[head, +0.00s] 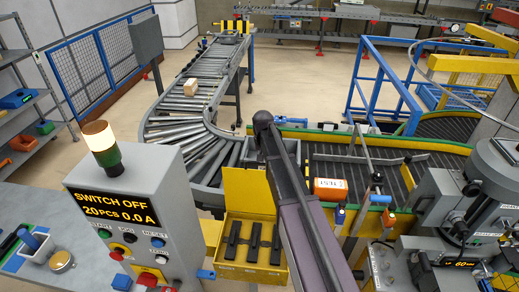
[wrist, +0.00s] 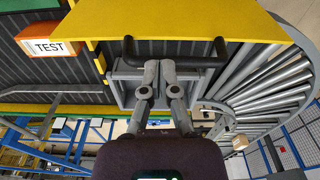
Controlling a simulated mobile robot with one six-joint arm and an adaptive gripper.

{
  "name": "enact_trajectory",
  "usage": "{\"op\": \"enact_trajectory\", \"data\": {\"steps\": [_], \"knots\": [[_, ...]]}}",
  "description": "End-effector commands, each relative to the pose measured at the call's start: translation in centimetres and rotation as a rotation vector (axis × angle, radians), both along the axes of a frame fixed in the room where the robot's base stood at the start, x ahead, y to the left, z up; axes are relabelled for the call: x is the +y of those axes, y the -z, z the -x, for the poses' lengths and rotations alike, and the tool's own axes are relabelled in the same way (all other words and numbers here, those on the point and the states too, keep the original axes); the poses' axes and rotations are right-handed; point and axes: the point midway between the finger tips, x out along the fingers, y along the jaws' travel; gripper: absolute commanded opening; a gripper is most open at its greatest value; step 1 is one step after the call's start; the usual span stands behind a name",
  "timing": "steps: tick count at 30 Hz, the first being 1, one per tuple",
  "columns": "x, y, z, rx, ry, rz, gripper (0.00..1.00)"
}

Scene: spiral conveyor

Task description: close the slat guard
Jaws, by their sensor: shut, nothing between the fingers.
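The slat guard appears to be the yellow panel (head: 247,190) standing raised behind a yellow tray (head: 229,268) with black slats (head: 254,236) in it. My arm covers the panel's right side in the head view. In the wrist view a yellow panel (wrist: 190,22) fills the top, with a black bar handle (wrist: 213,57) at its edge. My gripper (wrist: 160,68) is shut and empty, its fingertips overlapping the middle of the handle bar. I cannot tell whether they touch it. In the head view my gripper is hidden behind my arm.
A control box (head: 130,225) reading "SWITCH OFF" stands left of the tray. A roller conveyor (head: 190,105) curves away behind, carrying a small carton (head: 190,87). An orange TEST box (head: 330,188) lies on the dark slat belt (head: 405,175) right of my arm.

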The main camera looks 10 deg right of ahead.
Motion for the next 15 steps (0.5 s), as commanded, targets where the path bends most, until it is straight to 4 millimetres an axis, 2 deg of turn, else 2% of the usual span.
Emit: {"op": "enact_trajectory", "data": {"steps": [1,6,10,15], "knots": [[0.0,-1.8,-1.2,-0.002,0.007,0.0,0.0],[-0.1,-4.4,-3.5,-0.009,0.031,0.0,0.0],[-0.2,-5.8,-4.9,-0.013,0.046,0.001,0.0],[-0.2,-6.7,-5.8,-0.015,0.058,0.001,0.0]]}}
